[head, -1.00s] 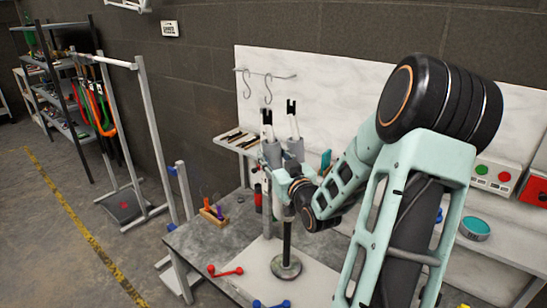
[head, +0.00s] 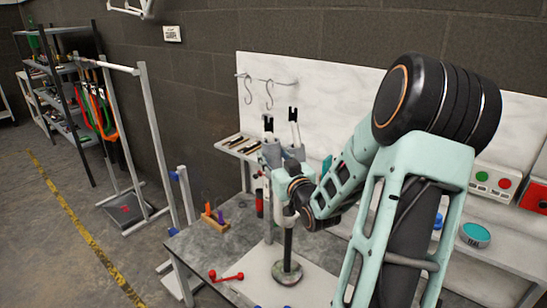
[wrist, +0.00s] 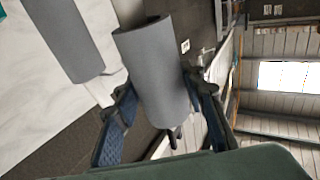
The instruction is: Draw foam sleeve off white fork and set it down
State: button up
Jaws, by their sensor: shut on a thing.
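The white fork (head: 294,129) stands with two black-tipped legs upward on a dark pole with a round base, on the bench's pale mat. A grey foam sleeve (head: 296,152) is around its right leg. My gripper (head: 276,180) is beside the left leg. In the wrist view my gripper (wrist: 160,112) is shut on a grey sleeve (wrist: 152,75), one hollow end visible, a small black tip near the other. The second sleeve (wrist: 70,38) is at upper left.
A small shelf (head: 238,145) with tools is behind the fork. A wooden block (head: 214,222) with coloured handles and a red dumbbell-shaped part (head: 226,276) are on the bench to the left. A blue-green tin (head: 475,234) is at the right. Bare bench lies left of the mat.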

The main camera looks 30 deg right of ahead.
aim_at(267, 132)
jog(key=shift+w+a+r+p, duration=0.2)
jog(key=shift+w+r+p, duration=0.05)
jog(key=shift+r, duration=0.5)
jog(key=shift+w+a+r+p, duration=0.15)
jog(key=shift+w+r+p, duration=0.1)
jog(key=shift+r, duration=0.45)
jog(key=shift+r, duration=0.1)
jog(key=shift+w+r+p, duration=0.2)
jog(key=shift+r+p, duration=0.25)
jog(key=shift+r, duration=0.25)
jog(key=shift+w+r+p, duration=0.15)
jog(key=shift+r+p, duration=0.3)
jog(key=shift+r, duration=0.2)
jog(key=shift+a+r, duration=0.1)
jog(key=shift+r, duration=0.35)
jog(key=shift+s, duration=0.1)
jog(key=shift+s+p, duration=0.1)
jog(key=shift+p, duration=0.2)
